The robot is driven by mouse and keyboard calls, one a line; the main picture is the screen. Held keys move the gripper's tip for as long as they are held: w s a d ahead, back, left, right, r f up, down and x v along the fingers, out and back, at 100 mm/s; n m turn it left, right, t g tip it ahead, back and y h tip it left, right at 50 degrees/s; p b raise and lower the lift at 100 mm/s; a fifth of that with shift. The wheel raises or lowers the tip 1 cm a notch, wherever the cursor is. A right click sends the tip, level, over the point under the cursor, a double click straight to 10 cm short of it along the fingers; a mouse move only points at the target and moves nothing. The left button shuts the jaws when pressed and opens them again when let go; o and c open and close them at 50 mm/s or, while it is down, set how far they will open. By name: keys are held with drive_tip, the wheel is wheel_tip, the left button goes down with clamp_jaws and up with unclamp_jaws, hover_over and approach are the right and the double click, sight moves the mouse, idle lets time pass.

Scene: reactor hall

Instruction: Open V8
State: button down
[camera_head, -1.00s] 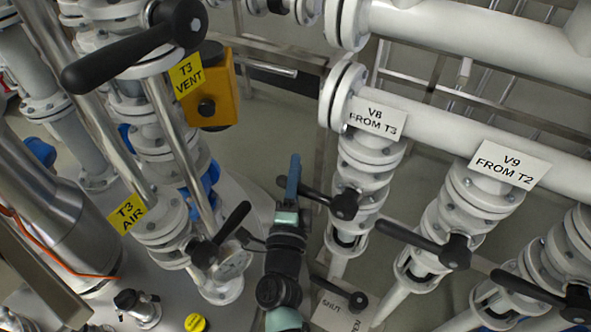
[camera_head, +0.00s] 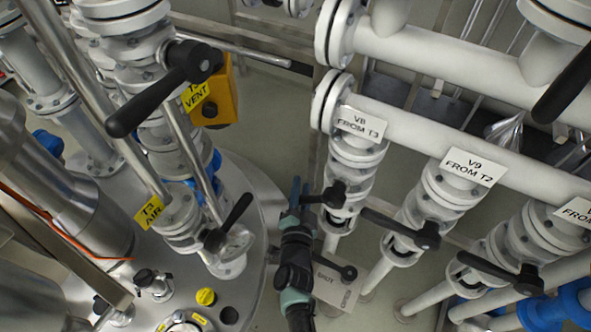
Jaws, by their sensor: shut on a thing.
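The V8 valve (camera_head: 352,160) is a white flanged vertical pipe fitting below the label "V8 FROM T3" (camera_head: 360,123). Its black lever handle (camera_head: 327,196) points left from the hub, roughly level in the picture. My gripper (camera_head: 300,192), with blue-grey fingers, is shut on the left end of this lever. The fingers hide the lever's tip. My arm reaches up to it from the bottom of the picture.
The V9 valve's black lever (camera_head: 400,227) is close to the right. The T3 air lever (camera_head: 229,222) and a round tank top (camera_head: 250,270) are on the left.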

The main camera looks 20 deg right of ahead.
drive_tip(key=shift+s+d+f+n+g+h+p, duration=0.25)
drive_tip(key=shift+s+d+f+n+g+p, duration=0.6)
drive_tip(key=shift+s+n+p, duration=0.45)
drive_tip(key=shift+s+d+f+n+g+h+p, duration=0.2)
drive_tip(key=shift+s+d+f+n+g+p, duration=0.45)
drive_tip(key=shift+s+d+n+p, duration=0.6)
drive_tip(key=shift+s+d+f+n+g+h+p, duration=0.25)
drive_tip(key=shift+s+d+f+n+g+p, duration=0.4)
drive_tip(key=shift+s+p, duration=0.7)
drive_tip(key=shift+w+a+f, duration=0.1)
drive_tip(key=shift+w, duration=0.2)
drive_tip(key=c, duration=0.7)
unclamp_jaws()
drive_tip(key=shift+w, duration=0.15)
